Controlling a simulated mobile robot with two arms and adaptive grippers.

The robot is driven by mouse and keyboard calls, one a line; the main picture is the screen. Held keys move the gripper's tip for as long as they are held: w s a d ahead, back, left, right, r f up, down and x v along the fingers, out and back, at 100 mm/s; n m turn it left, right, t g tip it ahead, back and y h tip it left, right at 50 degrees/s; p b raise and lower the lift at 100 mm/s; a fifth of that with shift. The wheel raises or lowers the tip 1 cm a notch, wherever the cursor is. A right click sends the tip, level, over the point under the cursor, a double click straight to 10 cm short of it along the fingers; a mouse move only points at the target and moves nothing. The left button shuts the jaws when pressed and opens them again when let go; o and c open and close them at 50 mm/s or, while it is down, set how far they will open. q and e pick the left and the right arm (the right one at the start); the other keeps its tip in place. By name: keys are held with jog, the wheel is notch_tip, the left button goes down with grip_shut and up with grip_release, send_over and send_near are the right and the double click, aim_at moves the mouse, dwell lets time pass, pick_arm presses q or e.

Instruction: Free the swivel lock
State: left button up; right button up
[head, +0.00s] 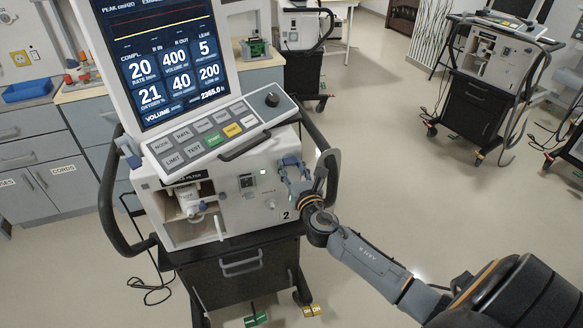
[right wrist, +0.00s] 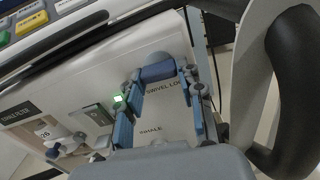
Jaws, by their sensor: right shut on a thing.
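The ventilator (head: 235,195) stands at the centre of the head view, its screen and button panel above a white front. My right gripper (head: 292,172) reaches in from the right to the right part of that front. In the right wrist view its two fingers (right wrist: 161,82) are closed on the sides of a blue block-like part, the swivel lock (right wrist: 158,70). The lock sits beside the printed label "SWIVEL LOCK", of which the end is covered. The fingers and wrist hide much of the lock in the head view. My left gripper is not in view.
A dark curved side handle (head: 322,150) of the ventilator passes close to my right wrist; it looms at the right in the wrist view (right wrist: 292,90). A green light (right wrist: 118,98) shows left of the fingers. Another ventilator (head: 495,65) stands back right. Open floor lies between.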

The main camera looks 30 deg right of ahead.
jog(key=m, duration=0.6)
jog(key=m+b, duration=0.1)
jog(key=m, duration=0.6)
jog(key=shift+a+r+b, duration=0.15)
jog(key=shift+a+b, duration=0.05)
jog(key=shift+b, duration=0.1)
jog(key=shift+m, duration=2.1)
jog(key=o, duration=1.2)
jog(key=shift+c, duration=0.2)
